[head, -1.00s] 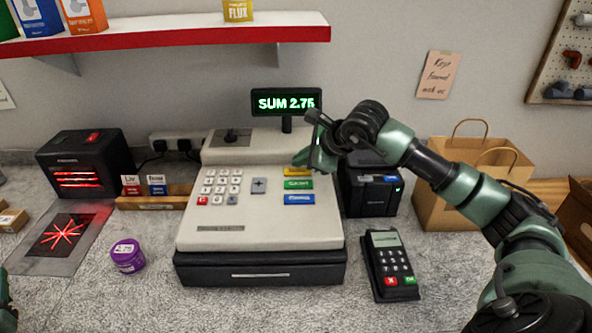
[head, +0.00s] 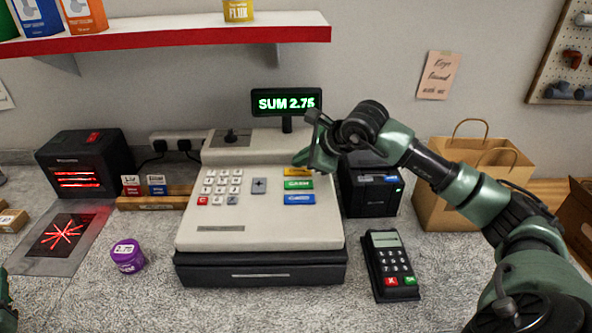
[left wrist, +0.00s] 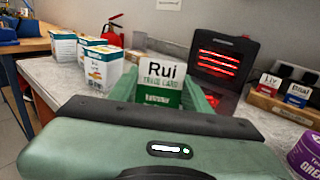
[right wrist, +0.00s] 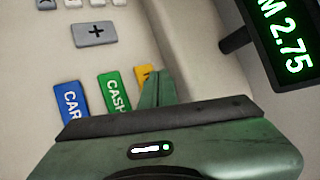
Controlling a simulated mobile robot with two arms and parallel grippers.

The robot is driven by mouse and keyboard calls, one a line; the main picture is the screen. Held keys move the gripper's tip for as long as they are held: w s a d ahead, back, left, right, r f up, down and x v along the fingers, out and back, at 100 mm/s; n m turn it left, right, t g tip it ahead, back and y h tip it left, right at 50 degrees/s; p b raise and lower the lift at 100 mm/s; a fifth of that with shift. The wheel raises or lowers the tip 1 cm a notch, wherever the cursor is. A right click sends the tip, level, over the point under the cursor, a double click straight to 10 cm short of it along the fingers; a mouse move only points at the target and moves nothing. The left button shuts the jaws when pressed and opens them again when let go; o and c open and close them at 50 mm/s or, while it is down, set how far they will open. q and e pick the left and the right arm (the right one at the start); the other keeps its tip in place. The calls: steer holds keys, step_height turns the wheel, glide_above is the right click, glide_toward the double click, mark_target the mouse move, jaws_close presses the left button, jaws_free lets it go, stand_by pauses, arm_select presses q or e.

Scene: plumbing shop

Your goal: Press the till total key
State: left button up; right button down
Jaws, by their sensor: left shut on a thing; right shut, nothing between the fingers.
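The till (head: 205,237) stands in the middle of the counter, its display (head: 286,102) reading "SUM 2.75". On its right side are a yellow key (head: 298,171), a green CASH key (head: 298,184) and a blue key (head: 299,199). My right gripper (head: 303,160) is shut and empty, its tips at the yellow key. In the right wrist view the fingers (right wrist: 156,88) partly hide the yellow key (right wrist: 143,73); I cannot tell whether they touch it. My left gripper (left wrist: 160,100) is shut on a white and green trade card (left wrist: 161,76) reading "Rui".
A card terminal (head: 390,265) lies right of the till, with a black printer (head: 371,193) behind it. A purple tin (head: 127,256), a card rack (head: 160,203) and a red-lit scanner (head: 85,165) stand left. A red-edged shelf (head: 200,37) hangs above.

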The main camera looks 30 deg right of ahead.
mark_target(301, 172)
arm_select(q)
steer(key=shift+f, duration=0.15)
arm_select(e)
steer(key=shift+f, duration=0.1)
arm_select(q)
steer(key=shift+f+b, duration=0.5)
steer(key=shift+b, duration=0.1)
arm_select(e)
steer(key=shift+f, duration=0.35)
arm_select(q)
steer(key=shift+f, duration=0.1)
arm_select(e)
steer(key=shift+f, duration=0.1)
steer(key=shift+r, duration=0.55)
arm_select(q)
steer(key=shift+r, duration=0.2)
